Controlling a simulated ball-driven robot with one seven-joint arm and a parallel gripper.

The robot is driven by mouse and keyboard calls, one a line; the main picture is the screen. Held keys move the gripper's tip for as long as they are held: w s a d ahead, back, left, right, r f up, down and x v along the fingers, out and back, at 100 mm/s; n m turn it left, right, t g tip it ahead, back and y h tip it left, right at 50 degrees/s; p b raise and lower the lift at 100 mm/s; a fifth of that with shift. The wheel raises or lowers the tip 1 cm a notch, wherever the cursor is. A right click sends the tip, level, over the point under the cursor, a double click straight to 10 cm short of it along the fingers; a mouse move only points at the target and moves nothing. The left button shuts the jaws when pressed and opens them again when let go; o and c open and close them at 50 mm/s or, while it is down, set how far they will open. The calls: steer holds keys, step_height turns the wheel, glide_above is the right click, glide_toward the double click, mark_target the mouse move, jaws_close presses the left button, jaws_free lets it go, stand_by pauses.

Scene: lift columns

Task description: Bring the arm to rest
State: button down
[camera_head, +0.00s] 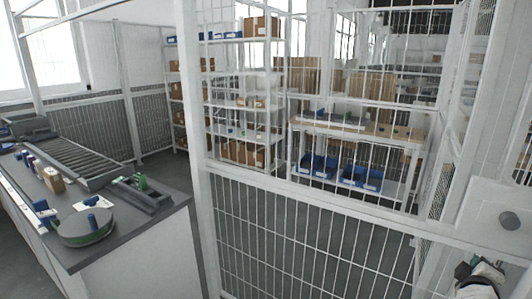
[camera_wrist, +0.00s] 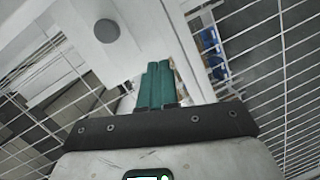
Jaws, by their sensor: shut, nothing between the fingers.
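My gripper (camera_wrist: 155,84) shows in the wrist view as two teal fingers side by side, pressed together with nothing between them. Its tips point toward a pale post and panel with a dark round knob (camera_wrist: 106,31). I cannot tell whether the fingertips touch anything. In the head view, a white and dark part at the lower right corner looks like part of my arm, cut off by the frame edge; the gripper is not clear there.
A wire mesh fence (camera_head: 310,235) with a white post (camera_head: 191,120) stands close in front. At left is a grey-topped workbench (camera_head: 150,215) with a roller conveyor (camera_head: 78,160) and a round green-edged turntable (camera_head: 85,228). Behind the fence are shelves with boxes (camera_head: 262,27) and a table with blue bins (camera_head: 362,178).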

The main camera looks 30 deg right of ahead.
steer(key=w+a+f+m+y, duration=0.1)
steer(key=a+f+y, duration=0.3)
steer(key=a+f, duration=0.45)
steer(key=a+f+m+y, duration=0.1)
steer(key=a+f+y, duration=0.35)
steer(key=a, duration=0.65)
steer(key=s+a+f+g+y, duration=0.2)
steer(key=s+a, duration=0.3)
steer(key=a, duration=0.5)
steer(key=s+a+f+g+y, duration=0.2)
steer(key=s+a+f+y, duration=0.2)
steer(key=a, duration=0.7)
steer(key=shift+s+f+n, duration=0.4)
steer(key=shift+s+f, duration=0.25)
steer(key=shift+s, duration=0.25)
steer(key=shift+d, duration=0.15)
